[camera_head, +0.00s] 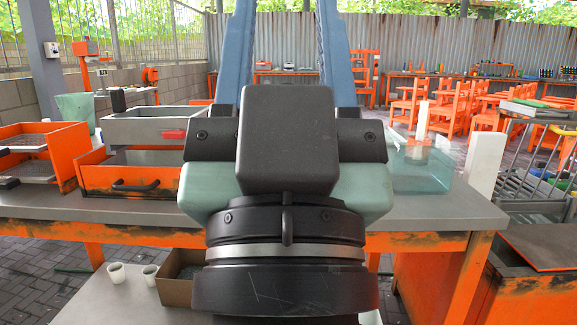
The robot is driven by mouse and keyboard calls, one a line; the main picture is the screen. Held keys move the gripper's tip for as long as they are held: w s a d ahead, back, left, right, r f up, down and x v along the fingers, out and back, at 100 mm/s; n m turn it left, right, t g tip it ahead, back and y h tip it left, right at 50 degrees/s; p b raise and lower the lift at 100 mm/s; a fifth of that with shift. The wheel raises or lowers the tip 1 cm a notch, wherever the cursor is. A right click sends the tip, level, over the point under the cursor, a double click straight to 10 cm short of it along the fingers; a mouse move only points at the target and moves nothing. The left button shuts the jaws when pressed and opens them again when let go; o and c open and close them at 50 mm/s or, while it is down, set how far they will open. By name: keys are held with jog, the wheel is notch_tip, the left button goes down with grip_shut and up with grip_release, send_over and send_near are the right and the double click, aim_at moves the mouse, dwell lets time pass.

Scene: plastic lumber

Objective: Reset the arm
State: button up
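My gripper (284,48) fills the middle of the view and points upward. Its two blue fingers stand apart on either side of the dark grey body, with the back wall showing between them. The fingertips run out past the top edge. The gripper looks open and empty. My black wrist with its silver band is below the body and hides the middle of the grey worktable (458,206).
On the table are an orange drawer unit (40,147) at left, grey and orange trays (150,128), and a clear bin (421,168) at right. Two white cups (117,272) and a brown box (174,292) are lower left. A metal rack (535,185) stands right.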

notch_tip(320, 180, up, 39)
jog(key=p, duration=3.7)
jog(key=shift+s, duration=0.4)
jog(key=shift+f, duration=0.2)
